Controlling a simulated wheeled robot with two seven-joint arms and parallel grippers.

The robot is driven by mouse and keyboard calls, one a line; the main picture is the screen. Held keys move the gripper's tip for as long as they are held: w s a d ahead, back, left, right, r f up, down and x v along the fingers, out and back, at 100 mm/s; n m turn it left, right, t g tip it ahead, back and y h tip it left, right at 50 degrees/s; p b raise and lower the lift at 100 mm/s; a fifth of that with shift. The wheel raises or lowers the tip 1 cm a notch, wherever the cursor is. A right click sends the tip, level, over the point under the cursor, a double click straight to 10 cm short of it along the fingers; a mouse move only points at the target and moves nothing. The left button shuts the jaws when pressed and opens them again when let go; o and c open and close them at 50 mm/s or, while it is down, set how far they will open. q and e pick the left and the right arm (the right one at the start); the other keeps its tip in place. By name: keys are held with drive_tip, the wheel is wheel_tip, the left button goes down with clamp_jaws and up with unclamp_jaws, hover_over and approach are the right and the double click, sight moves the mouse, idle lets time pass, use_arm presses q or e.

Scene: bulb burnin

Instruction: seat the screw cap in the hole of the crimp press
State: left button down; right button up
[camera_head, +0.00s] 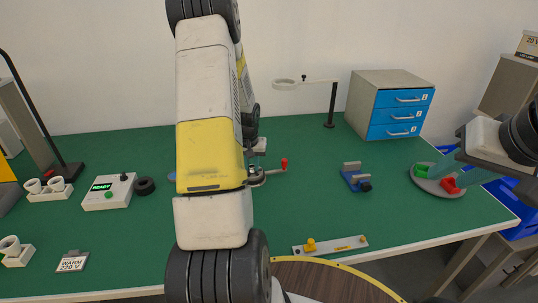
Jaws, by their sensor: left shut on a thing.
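My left arm fills the middle of the head view. Only a bit of my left gripper (258,145) shows past its right edge, close above the crimp press. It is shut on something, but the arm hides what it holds. The crimp press (257,178) is largely behind the arm; its lever with a red knob (284,163) sticks out to the right. I cannot make out the press hole or the screw cap. My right gripper (459,173) is at the right, its two fingers apart, above a round grey plate (434,191) with green and red blocks.
A blue fixture (355,180) and a grey bar with yellow knobs (330,246) lie right of the arm. A ring on a stand (331,105) and a drawer cabinet (378,101) are behind. A READY box (108,193) and white sockets (50,189) are left. Green table between is clear.

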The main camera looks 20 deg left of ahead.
idle(0.3)
use_arm(q)
drive_tip(key=c, duration=1.2)
unclamp_jaws()
drive_tip(key=shift+o, duration=0.2)
drive_tip(key=shift+r, duration=0.15)
drive_tip(key=v, duration=0.7)
drive_tip(key=shift+r, duration=0.3)
drive_tip(key=shift+s, duration=0.1)
drive_tip(key=s+d+r+m+t+h, duration=0.1)
drive_tip(key=s+d+r, duration=0.3)
drive_tip(key=d+r, duration=0.3)
drive_tip(key=s+d+r+m+t, duration=0.1)
drive_tip(key=s+d+r, duration=0.35)
drive_tip(key=r, duration=0.55)
drive_tip(key=s+d+r+m+h, duration=0.1)
drive_tip(key=s+d+r, duration=0.1)
drive_tip(key=s+d, duration=0.2)
drive_tip(key=s+d+r+t+h, duration=0.1)
drive_tip(key=s+d+r, duration=0.2)
drive_tip(key=s, duration=0.7)
drive_tip(key=d, duration=0.2)
drive_tip(key=shift+s+d+r+m, duration=0.25)
drive_tip(key=shift+s+m, duration=0.1)
drive_tip(key=shift+m, duration=0.05)
